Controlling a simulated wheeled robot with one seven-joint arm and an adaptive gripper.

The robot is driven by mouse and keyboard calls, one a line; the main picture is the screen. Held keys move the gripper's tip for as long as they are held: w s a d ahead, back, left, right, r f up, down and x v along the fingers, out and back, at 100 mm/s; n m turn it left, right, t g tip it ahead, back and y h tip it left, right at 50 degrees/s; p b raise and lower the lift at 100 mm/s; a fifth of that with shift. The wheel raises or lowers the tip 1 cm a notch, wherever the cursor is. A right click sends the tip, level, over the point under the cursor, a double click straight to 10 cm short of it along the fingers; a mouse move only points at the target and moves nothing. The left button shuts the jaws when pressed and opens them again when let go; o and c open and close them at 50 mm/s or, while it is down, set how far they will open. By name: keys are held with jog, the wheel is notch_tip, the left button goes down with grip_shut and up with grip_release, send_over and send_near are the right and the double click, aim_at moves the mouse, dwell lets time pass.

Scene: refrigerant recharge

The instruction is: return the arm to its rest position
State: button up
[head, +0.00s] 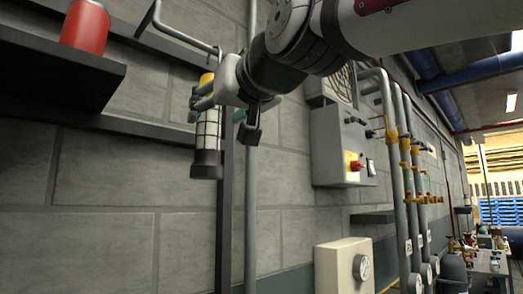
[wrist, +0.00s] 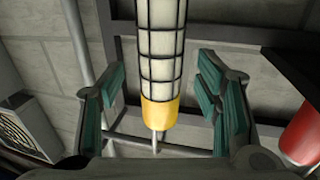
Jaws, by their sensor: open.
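My arm reaches in from the top right of the head view, and my gripper (head: 226,116) is close beside a caged work lamp (head: 207,130). The lamp has a pale body, a black wire cage, a yellow cap and a dark bottom end, and it hangs upright below a bent grey bar (head: 183,36). In the wrist view my gripper (wrist: 162,80) is open, with its green-padded fingers wide apart. The lamp (wrist: 160,50) shows in the gap between them, clear of both pads in the picture. How deep it lies between the fingers I cannot tell.
A dark shelf (head: 55,78) with a red canister (head: 86,27) is at the left. A grey control box (head: 338,145) with a red knob, a beige box (head: 343,266) and vertical pipes (head: 400,170) are at the right. A cluttered bench (head: 488,263) stands far off.

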jog(key=v, duration=0.7)
jog(key=d+f+m+g+h, duration=0.1)
jog(key=d+f+h, duration=0.1)
jog(key=d+f, duration=0.45)
jog(key=d+f+m+g+h, duration=0.1)
jog(key=d+f+h, duration=0.2)
jog(key=f, duration=0.6)
jog(key=d+f+m+g+h, duration=0.1)
jog(key=d+f+m+h, duration=0.1)
jog(key=d+f, duration=0.45)
jog(key=s+d+f+m+g+h, duration=0.1)
jog(key=s+d+f+g, duration=0.1)
jog(key=f, duration=0.6)
jog(key=s+d+f+m+g+h, duration=0.1)
jog(key=s+d+f+g, duration=0.1)
jog(key=s+d+f, duration=0.3)
jog(key=s+d+f+m+g+h, duration=0.1)
jog(key=s+f, duration=0.5)
jog(key=f, duration=0.6)
jog(key=d+g, duration=0.1)
jog(key=d, duration=0.1)
jog(key=shift+d+g+h, duration=0.3)
